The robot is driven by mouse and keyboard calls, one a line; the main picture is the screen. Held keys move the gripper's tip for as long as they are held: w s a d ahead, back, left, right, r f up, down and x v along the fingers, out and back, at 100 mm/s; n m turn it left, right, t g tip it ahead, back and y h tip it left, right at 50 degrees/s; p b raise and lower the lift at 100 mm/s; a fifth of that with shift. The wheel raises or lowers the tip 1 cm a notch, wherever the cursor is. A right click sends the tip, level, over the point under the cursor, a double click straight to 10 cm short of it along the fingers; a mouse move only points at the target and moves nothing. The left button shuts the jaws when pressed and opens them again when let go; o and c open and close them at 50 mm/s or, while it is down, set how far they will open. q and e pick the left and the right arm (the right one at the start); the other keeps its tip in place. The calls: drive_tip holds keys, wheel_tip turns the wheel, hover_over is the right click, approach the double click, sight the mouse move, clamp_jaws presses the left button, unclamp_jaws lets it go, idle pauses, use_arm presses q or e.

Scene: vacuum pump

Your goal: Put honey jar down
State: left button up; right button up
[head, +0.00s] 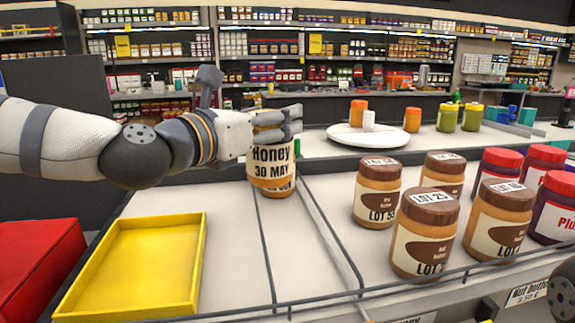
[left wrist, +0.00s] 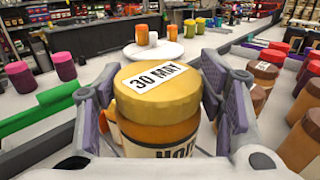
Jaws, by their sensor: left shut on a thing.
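The honey jar (head: 271,172) has a white label reading "Honey 30 MAY" and stands upright in the middle lane of the shelf counter in the head view. In the left wrist view its yellow lid (left wrist: 158,88) carries a "30 MAY" sticker. My left gripper (head: 290,125) comes in from the left and is shut around the upper part of the jar, with a finger on either side. The jar's base looks on or just above the counter surface; I cannot tell which.
A yellow tray (head: 196,262) lies left of the jar. Several brown-lidded nut butter jars (head: 377,192) and red-lidded jars (head: 497,170) stand to the right. Thin dividers (head: 330,240) separate the lanes. A white round plate (head: 368,138) with small jars stands behind. The lane before the jar is clear.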

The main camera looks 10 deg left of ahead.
sight(286, 162)
use_arm(q)
drive_tip(key=w+f, duration=0.1)
drive_tip(key=f, duration=0.1)
drive_tip(key=w+d+f+b, duration=0.1)
drive_tip(key=f, duration=0.2)
drive_tip(key=w+d+f, duration=0.1)
drive_tip(key=f, duration=0.2)
drive_tip(key=shift+w+f, duration=0.15)
drive_tip(key=shift+w, duration=0.1)
use_arm(e)
drive_tip(key=s+f+g, duration=0.1)
drive_tip(key=s+f, duration=0.1)
drive_tip(key=shift+s+f, duration=0.25)
drive_tip(key=shift+s, duration=0.05)
use_arm(q)
drive_tip(key=shift+f, duration=0.15)
drive_tip(key=o, duration=1.9)
use_arm(e)
drive_tip(key=shift+s, duration=0.1)
use_arm(q)
drive_tip(key=shift+o, duration=0.2)
